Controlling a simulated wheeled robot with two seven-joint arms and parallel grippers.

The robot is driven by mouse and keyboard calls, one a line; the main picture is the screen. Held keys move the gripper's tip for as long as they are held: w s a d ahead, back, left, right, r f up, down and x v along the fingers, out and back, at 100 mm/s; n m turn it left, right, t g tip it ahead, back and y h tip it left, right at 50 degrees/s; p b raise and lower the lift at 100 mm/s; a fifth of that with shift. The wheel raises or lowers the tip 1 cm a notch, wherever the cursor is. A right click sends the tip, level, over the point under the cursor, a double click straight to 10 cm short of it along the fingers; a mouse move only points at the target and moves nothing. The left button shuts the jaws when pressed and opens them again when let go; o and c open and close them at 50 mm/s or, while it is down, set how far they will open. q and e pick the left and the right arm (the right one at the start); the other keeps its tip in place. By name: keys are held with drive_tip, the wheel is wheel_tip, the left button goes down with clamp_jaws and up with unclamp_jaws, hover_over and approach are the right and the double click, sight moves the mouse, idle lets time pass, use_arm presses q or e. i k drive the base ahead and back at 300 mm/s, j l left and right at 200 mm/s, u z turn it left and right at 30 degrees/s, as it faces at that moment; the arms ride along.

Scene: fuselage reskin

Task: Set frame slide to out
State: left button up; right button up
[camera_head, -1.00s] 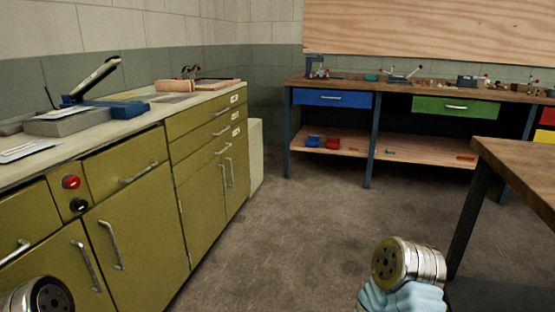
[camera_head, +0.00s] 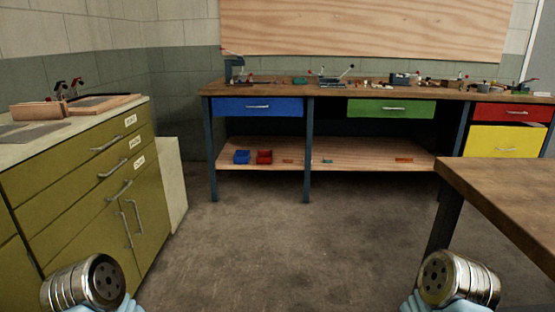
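I cannot make out the frame slide for certain; small tools and fixtures on the far workbench (camera_head: 330,92) are too small to tell apart. My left arm ends in a round metal wrist part (camera_head: 90,283) at the lower left. My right arm ends in a similar part (camera_head: 458,280) at the lower right. No fingers of either gripper show. Both arms are apart from the furniture and nothing is seen held.
Olive cabinets (camera_head: 75,205) stand on the left, with clamps (camera_head: 62,92) on top. A wooden table (camera_head: 505,185) stands on the right. The far bench has blue (camera_head: 258,107), green (camera_head: 390,112), red (camera_head: 512,112) and yellow (camera_head: 505,142) fronts. Floor (camera_head: 290,245) between is clear.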

sight(244, 79)
drive_tip(key=i, duration=1.35)
drive_tip(key=i+z, duration=0.1)
drive_tip(key=i, duration=1.25)
drive_tip(key=j, duration=0.1)
